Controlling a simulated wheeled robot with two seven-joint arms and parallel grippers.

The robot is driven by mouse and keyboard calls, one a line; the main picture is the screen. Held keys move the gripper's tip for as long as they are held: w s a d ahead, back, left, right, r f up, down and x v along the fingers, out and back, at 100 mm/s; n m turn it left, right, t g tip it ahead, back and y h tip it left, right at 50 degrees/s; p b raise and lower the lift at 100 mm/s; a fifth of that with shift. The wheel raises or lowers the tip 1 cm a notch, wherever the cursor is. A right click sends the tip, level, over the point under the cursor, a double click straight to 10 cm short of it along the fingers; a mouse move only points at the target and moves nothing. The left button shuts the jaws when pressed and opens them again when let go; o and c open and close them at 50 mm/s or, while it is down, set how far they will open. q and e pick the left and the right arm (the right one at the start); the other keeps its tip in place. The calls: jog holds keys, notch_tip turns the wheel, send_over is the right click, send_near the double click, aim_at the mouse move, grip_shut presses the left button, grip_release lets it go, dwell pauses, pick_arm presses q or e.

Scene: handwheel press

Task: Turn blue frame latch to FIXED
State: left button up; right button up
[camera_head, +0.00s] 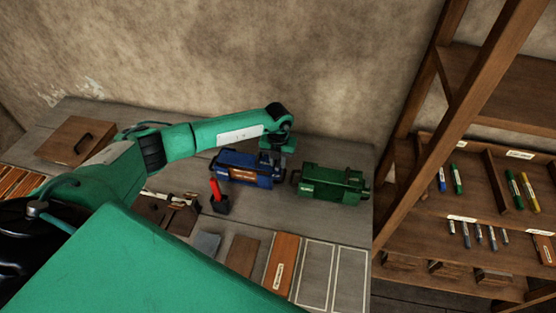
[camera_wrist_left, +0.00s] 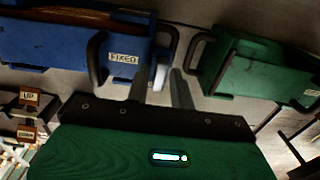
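The blue frame (camera_head: 237,171) lies on the bench, with dark handles at its ends. In the left wrist view the blue frame (camera_wrist_left: 50,42) carries a "FIXED" label (camera_wrist_left: 123,58) near its right end. My left gripper (camera_head: 276,148) is at the right end of the blue frame. In the left wrist view the left gripper (camera_wrist_left: 162,82) has its two fingers apart. A pale piece (camera_wrist_left: 161,76) shows between them; I cannot tell whether it is the latch, or whether a finger touches it. The latch's setting is unclear. My right gripper is not in view.
A green frame (camera_head: 332,184) stands close on the right. A red-handled tool (camera_head: 217,194) stands in front of the blue frame. Flat plates, including an orange one (camera_head: 281,264), lie along the front. A wooden box (camera_head: 78,140) is at left; a shelf (camera_head: 490,190) stands at right.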

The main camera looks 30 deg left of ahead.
pick_arm(q)
grip_shut()
jog(key=shift+f+m+b, duration=0.15)
jog(key=shift+m+b, duration=0.35)
jog(key=shift+b, duration=0.3)
jog(key=m+b, duration=0.4)
jog(key=b, duration=0.1)
jog(key=m+b, duration=0.4)
jog(key=b, duration=0.1)
jog(key=m+b, duration=0.5)
jog(key=b, duration=0.1)
jog(key=shift+w+a, duration=0.15)
jog(key=shift+a, duration=0.15)
jog(key=m+b, duration=0.3)
jog(key=shift+w, duration=0.1)
jog(key=shift+m, duration=0.3)
jog(key=shift+r+m+b, duration=0.25)
jog(key=shift+m+b, duration=0.05)
